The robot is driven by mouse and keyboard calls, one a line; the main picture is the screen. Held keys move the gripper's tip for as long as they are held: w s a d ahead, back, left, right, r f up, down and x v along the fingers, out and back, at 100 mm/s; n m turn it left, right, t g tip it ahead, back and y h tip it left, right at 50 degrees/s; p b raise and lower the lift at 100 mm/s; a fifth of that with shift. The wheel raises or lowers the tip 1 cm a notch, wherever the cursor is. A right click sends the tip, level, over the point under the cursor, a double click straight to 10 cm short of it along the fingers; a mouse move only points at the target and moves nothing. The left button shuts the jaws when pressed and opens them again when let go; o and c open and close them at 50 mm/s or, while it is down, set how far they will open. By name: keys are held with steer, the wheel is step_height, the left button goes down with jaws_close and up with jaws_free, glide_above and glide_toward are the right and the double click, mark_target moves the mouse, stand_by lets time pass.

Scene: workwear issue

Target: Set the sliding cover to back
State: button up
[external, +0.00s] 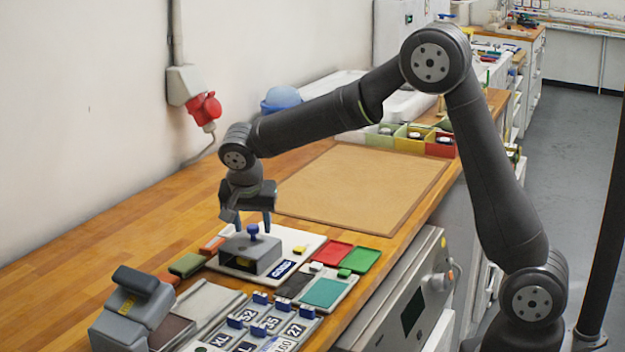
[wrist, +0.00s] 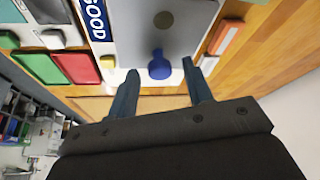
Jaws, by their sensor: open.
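The sliding cover (external: 248,254) is a grey box with a blue knob (external: 253,232) on top. It sits on a white base plate (external: 303,238) with a blue label at its front edge. In the wrist view the grey cover (wrist: 172,28) fills the top middle, and the blue knob (wrist: 160,66) shows at its near edge. My gripper (external: 252,224) is open, pointing down just above the cover. Its two fingers (wrist: 160,72) stand apart, one to each side of the knob in the wrist view. I cannot tell whether either touches it.
Red (external: 332,253) and green (external: 360,260) trays lie right of the plate. A number board (external: 262,325) and a grey press-like device (external: 135,312) stand in front. Coloured blocks (external: 187,264) line the plate's left side. A bare brown mat (external: 365,185) lies behind.

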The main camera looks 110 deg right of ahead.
jaws_close()
steer(key=s+d, duration=0.8)
steer(key=shift+s+d, duration=0.2)
jaws_free()
steer(key=shift+s+d, duration=0.1)
